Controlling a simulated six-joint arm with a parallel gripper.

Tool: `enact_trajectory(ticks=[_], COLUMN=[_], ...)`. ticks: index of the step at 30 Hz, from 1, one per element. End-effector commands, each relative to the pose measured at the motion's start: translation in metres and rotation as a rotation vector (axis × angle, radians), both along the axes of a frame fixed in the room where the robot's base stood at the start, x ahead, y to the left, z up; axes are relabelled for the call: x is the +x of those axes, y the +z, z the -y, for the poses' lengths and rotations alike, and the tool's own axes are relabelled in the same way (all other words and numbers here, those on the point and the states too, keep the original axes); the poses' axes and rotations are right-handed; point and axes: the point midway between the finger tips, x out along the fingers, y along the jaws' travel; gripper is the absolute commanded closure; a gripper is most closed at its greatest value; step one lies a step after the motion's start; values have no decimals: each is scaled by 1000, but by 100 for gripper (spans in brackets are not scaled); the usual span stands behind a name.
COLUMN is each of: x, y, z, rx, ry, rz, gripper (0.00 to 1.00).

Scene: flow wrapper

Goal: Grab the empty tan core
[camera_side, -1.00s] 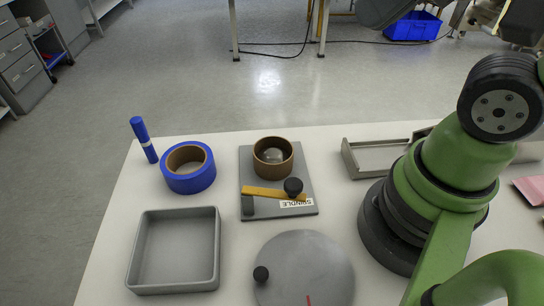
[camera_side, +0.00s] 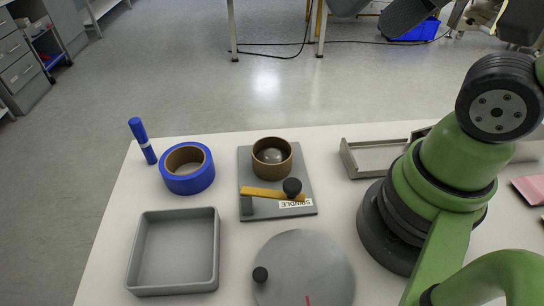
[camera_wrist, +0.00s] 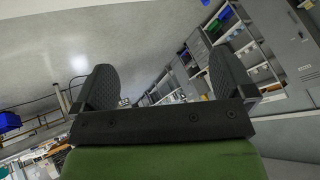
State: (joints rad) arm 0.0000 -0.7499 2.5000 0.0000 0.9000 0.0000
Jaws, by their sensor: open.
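The empty tan core (camera_side: 272,158) is a short brown ring standing upright on the grey spindle plate (camera_side: 300,176). The rounded top of the spindle shows inside it. A yellow lever (camera_side: 262,193) with a black knob lies across the plate in front of the core, beside a label reading SPINDLE. My gripper (camera_wrist: 158,88) shows in the wrist view with its two dark fingers wide apart and nothing between them. The wrist view looks out over the room, and the core is not in it.
A blue tape roll (camera_side: 187,183) and a blue marker (camera_side: 142,140) are left of the plate. A grey open tray (camera_side: 217,250) is at front left, and a grey disc with a black knob (camera_side: 304,270) is at front. A grey channel (camera_side: 350,165) lies right of the plate.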

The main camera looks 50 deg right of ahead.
Motion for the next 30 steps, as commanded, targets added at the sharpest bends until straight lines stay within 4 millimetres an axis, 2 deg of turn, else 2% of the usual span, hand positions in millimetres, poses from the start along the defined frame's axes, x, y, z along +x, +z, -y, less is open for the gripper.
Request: enact_trajectory(ticks=[5, 11, 17, 21, 27, 30], x=[8, 48, 94, 118, 133, 135], y=[-2, -23, -69, -114, -175, -193], z=[1, 3, 2, 0, -3, -4], rx=[-20, -129, -252, -320, -381, -395], ry=[20, 139, 323, 466, 640, 692], rz=[-26, -150, -292, -389, -492, -519], gripper=[0, 0, 0, 0, 0, 0])
